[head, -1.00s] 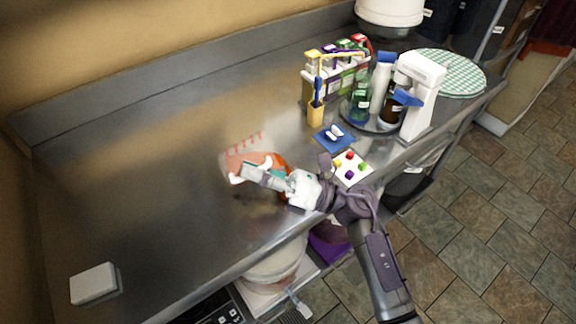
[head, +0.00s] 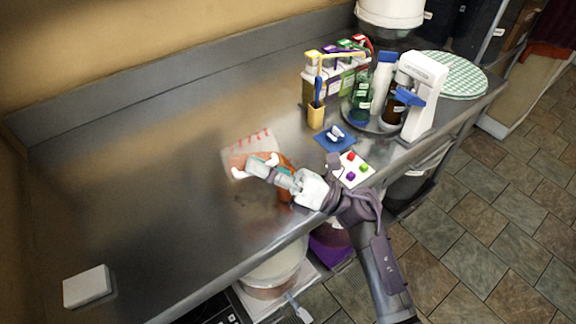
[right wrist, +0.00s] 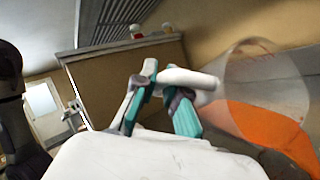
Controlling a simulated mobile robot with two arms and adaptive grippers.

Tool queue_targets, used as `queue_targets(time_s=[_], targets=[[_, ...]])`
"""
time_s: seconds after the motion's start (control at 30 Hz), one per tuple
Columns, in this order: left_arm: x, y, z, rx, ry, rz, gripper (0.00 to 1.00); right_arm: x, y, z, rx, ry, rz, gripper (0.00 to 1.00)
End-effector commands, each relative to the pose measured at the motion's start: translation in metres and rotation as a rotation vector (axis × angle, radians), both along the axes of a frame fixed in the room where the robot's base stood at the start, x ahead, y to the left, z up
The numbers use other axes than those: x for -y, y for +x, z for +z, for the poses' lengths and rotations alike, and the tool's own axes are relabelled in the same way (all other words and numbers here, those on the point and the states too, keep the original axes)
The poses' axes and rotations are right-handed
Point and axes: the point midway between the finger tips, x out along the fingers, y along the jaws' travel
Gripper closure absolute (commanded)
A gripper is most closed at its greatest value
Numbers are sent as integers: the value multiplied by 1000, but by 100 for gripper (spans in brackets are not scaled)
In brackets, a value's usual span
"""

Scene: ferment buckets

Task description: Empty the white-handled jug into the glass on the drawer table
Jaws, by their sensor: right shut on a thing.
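My right gripper (head: 264,166) is shut on the white handle of a clear jug (head: 248,145) with red marks and orange liquid inside. The jug is over the steel counter in the head view, with my gripper partly in front of it. In the right wrist view the teal-and-grey fingers (right wrist: 160,100) close on the white handle (right wrist: 190,80). The clear jug (right wrist: 265,75) is at the right there, with orange liquid (right wrist: 268,130) in its lower part. I cannot tell its exact tilt or height. I see neither the drawer table nor its glass. My left gripper does not show.
The steel counter (head: 130,190) is clear at left except for a white box (head: 87,286). A bucket (head: 272,275) stands below the counter edge.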

Motion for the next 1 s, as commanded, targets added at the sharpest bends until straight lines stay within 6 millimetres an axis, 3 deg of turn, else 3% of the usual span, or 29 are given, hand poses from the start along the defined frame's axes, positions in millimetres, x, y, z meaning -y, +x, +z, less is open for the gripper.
queue_targets(time_s=[1.0], targets=[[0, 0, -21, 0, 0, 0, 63, 7, 2, 6, -21, 115, 2, 100]])
